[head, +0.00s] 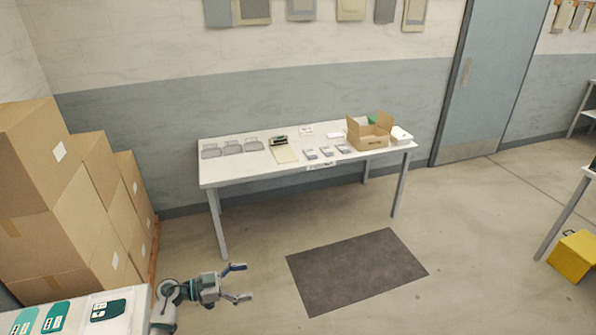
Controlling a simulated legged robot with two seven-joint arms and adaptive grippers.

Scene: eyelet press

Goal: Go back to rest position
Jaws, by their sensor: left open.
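My left gripper (243,283) is at the bottom left of the head view, raised beside the right end of a near white table (135,310). Its two fingers are spread apart with nothing between them. It is well apart from the far white table (240,177) by the wall. My right gripper is not in view.
An open cardboard box (372,139), a small dark-green device (279,141) and several small grey items stand on the far table. Stacked cartons (85,200) fill the left side. A dark mat (356,270) lies on clear floor. A yellow container (574,256) is at right.

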